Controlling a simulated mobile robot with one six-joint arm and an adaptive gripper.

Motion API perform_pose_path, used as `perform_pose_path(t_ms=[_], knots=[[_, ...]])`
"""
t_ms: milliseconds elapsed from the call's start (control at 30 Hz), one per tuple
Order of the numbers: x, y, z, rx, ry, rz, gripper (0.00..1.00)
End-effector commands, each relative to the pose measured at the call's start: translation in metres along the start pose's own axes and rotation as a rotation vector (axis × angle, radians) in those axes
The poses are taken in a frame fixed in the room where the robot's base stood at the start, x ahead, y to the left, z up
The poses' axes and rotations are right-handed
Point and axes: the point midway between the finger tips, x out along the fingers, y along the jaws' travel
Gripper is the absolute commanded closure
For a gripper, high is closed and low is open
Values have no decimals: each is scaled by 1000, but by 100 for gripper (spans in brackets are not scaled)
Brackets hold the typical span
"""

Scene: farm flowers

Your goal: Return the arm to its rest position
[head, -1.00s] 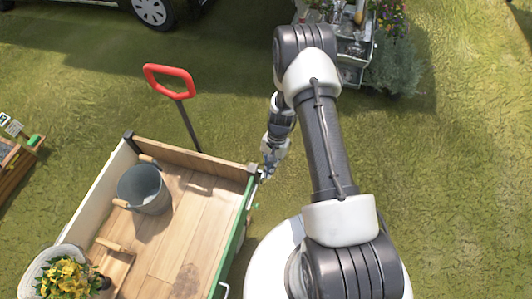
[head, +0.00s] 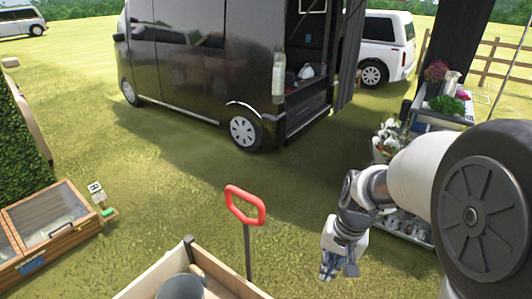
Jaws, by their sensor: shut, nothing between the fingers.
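My gripper (head: 331,265) hangs at the end of my folded arm, to the right of centre in the head view. It points down and is shut, with nothing between its fingers. It is apart from the cart and its red handle, in front of the flower stand. My arm's large joint fills the right side and hides part of the stand.
A wooden cart (head: 150,280) with a red handle (head: 246,205) and a grey bucket (head: 181,287) is at the bottom. A flower stand (head: 440,119) is at the right. A black van (head: 190,60) stands behind open grass. A wooden cold frame (head: 48,222) is at the left.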

Motion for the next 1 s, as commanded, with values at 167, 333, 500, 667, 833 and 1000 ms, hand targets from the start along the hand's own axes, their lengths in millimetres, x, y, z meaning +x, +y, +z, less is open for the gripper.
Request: perform_pose_path(t_ms=[167, 333, 500, 667, 833, 1000], knots=[[-70, 0, 44, -120, 108, 2, 100], [-113, 10, 92, -225, 202, 13, 100], [-136, 24, 135, -312, 287, 31, 100], [-142, 34, 160, -359, 338, 45, 100], [-143, 38, 168, -377, 355, 51, 100], [-143, 38, 168, -377, 354, 51, 100]])
